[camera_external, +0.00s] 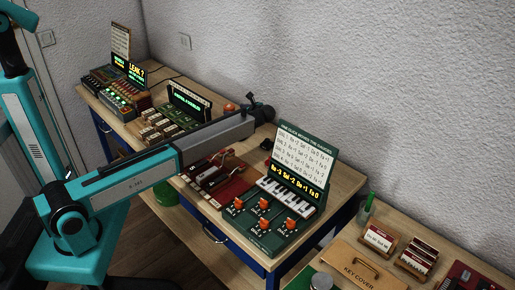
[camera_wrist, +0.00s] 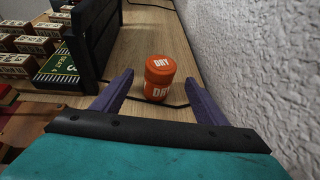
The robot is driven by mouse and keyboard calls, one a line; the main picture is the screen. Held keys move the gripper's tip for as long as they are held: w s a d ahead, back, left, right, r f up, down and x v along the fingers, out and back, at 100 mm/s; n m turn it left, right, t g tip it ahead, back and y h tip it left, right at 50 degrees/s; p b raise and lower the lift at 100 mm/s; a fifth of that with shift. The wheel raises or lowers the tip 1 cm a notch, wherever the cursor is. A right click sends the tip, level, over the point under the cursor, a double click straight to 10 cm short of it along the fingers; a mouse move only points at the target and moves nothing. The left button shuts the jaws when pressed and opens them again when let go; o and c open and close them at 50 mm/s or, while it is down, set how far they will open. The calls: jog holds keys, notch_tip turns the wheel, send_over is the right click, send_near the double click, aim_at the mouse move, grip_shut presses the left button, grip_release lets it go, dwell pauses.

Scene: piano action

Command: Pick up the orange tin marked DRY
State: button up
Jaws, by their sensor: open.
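The orange tin (camera_wrist: 160,77) marked DRY stands upright on the wooden bench in the wrist view, close to the wall. It shows a lid and a body, each lettered DRY. In the external view the orange tin (camera_external: 229,108) shows small, just left of my gripper (camera_external: 252,104). In the wrist view my two purple fingers are spread wide, one on each side of the tin, with nothing gripped.
The textured wall (camera_wrist: 255,50) runs close along the right of the wrist view. A dark upright panel (camera_wrist: 93,40) stands to the left. A dark cable (camera_wrist: 135,101) lies on the bench by the tin. A piano-key panel (camera_external: 285,195) stands nearer in the external view.

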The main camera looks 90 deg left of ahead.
aim_at(232, 109)
jog(key=shift+s+a+f, duration=0.3)
jog(key=shift+s+a, duration=0.15)
jog(key=shift+a, duration=0.05)
jog(key=shift+p+x, duration=1.05)
jog(key=shift+x, duration=1.55)
jog(key=shift+r, duration=0.1)
jog(key=c, duration=1.3)
jog(key=shift+o, duration=0.2)
jog(key=shift+r, duration=0.2)
jog(key=shift+r+b, duration=1.15)
jog(key=shift+r, duration=3.75)
